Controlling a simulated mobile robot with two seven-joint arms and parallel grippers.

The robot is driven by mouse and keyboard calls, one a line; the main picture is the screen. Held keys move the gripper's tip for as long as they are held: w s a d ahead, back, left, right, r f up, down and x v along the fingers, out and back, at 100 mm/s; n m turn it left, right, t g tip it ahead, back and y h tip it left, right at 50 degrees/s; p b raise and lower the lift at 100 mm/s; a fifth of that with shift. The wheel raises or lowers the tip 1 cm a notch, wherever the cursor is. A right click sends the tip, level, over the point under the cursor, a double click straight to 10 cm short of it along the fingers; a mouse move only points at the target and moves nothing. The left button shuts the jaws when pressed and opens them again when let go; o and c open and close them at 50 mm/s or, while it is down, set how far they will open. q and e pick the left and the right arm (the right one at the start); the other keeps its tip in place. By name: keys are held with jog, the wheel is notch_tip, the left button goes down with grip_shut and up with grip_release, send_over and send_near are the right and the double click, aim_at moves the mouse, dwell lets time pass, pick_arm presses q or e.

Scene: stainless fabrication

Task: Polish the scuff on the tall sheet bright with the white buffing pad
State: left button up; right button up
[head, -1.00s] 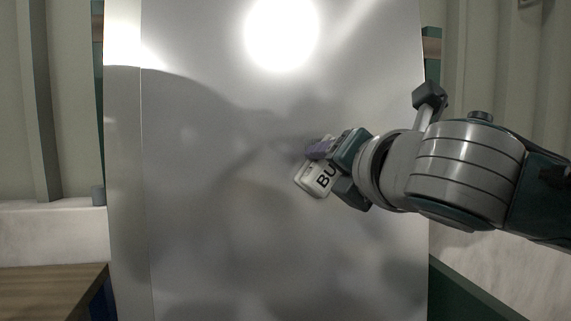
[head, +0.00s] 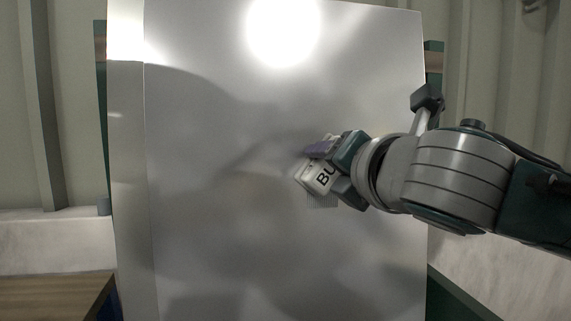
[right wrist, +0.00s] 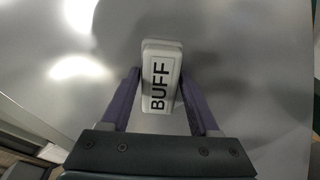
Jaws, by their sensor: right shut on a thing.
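The tall sheet (head: 220,230) is a shiny, upright metal panel filling the middle of the head view. A small grey hatched patch, the scuff (head: 322,201), shows on it just below the pad. My right gripper (head: 318,160) is shut on the white buffing pad (head: 313,178), marked BUFF. In the right wrist view the pad (right wrist: 160,75) sits between the two purple fingers (right wrist: 160,98), with the sheet behind it. The pad is at the sheet's face; I cannot tell whether it touches. It may hide part of the scuff. My left gripper is out of view.
A wooden surface (head: 50,298) is at the lower left, beside a pale ledge (head: 50,240). Green framing (head: 465,298) shows at the lower right, behind the sheet. A bright glare (head: 283,30) lies on the sheet's upper part. The sheet's left half is clear.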

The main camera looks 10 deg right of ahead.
jog(key=shift+s+f+b, duration=0.15)
jog(key=shift+f+b, duration=0.05)
jog(key=shift+f, duration=0.55)
jog(key=shift+s+f+b, duration=0.1)
jog(key=shift+f+b, duration=0.1)
jog(key=shift+f, duration=0.5)
jog(key=shift+s+d+f+b, duration=0.15)
jog(key=shift+f+b, duration=0.4)
jog(key=shift+f, duration=0.45)
jog(key=shift+s+a+f+b, duration=0.1)
jog(key=shift+f+b, duration=0.4)
jog(key=shift+f, duration=0.45)
jog(key=r+p, duration=0.2)
jog(key=p, duration=0.1)
jog(key=r+p, duration=0.1)
jog(key=r, duration=0.1)
jog(key=shift+w, duration=0.3)
